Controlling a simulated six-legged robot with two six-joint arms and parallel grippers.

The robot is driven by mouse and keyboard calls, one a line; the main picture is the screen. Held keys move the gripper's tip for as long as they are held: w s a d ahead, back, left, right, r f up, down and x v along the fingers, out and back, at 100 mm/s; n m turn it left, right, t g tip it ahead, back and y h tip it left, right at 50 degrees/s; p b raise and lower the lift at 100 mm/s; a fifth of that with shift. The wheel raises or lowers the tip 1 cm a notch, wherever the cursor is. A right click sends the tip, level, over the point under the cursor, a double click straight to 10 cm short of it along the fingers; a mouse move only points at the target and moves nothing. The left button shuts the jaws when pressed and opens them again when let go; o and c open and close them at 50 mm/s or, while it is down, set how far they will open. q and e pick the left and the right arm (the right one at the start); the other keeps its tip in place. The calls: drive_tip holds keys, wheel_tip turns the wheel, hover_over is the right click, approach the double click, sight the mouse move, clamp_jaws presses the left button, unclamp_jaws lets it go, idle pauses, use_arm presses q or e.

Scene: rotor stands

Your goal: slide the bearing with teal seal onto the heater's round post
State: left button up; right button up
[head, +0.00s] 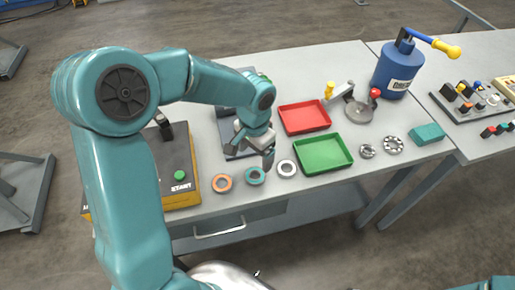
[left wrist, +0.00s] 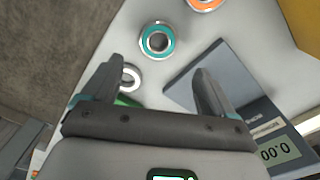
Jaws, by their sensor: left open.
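The bearing with teal seal (head: 254,183) lies flat on the grey table, between two other bearings. In the left wrist view, the teal-sealed bearing (left wrist: 171,41) lies ahead of my fingers, near the line midway between them. My left gripper (head: 257,153) is open and empty, just behind and above that bearing; its fingers (left wrist: 158,72) are spread apart in the wrist view. The heater (head: 184,158) is a dark-topped yellow box with a green START button at left. Its dark post (head: 164,128) stands on top, partly hidden by my left arm. My right gripper is out of view.
The orange-sealed bearing (head: 222,190) and a white-sealed bearing (head: 287,175) flank the teal one. A scale (left wrist: 262,134) lies under my left gripper. Red tray (head: 304,118) and green tray (head: 323,154) stand to the right. The table's front edge is close to the bearings.

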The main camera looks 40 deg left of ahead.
sight(255, 177)
use_arm(q)
drive_tip(key=f, duration=0.1)
drive_tip(key=b, duration=0.1)
drive_tip(key=s+f, duration=0.1)
drive_tip(key=shift+d+f+b, duration=0.3)
drive_tip(key=shift+f+b, duration=0.05)
drive_tip(key=shift+b, duration=0.05)
drive_tip(key=f+b, duration=0.2)
drive_tip(key=f, duration=0.1)
drive_tip(key=f+b, duration=0.1)
drive_tip(key=shift+w+a+f, duration=0.25)
drive_tip(key=shift+w+f, duration=0.05)
drive_tip(key=shift+w, duration=0.05)
drive_tip(key=shift+s+d+f+b, duration=0.1)
drive_tip(key=shift+f+b, duration=0.25)
drive_tip(key=shift+b, duration=0.3)
drive_tip(key=shift+s+d+f, duration=0.1)
drive_tip(key=shift+f, duration=0.05)
drive_tip(key=shift+w, duration=0.2)
drive_tip(key=shift+s, duration=0.2)
drive_tip(key=c, duration=0.9)
drive_tip(key=shift+w, duration=0.15)
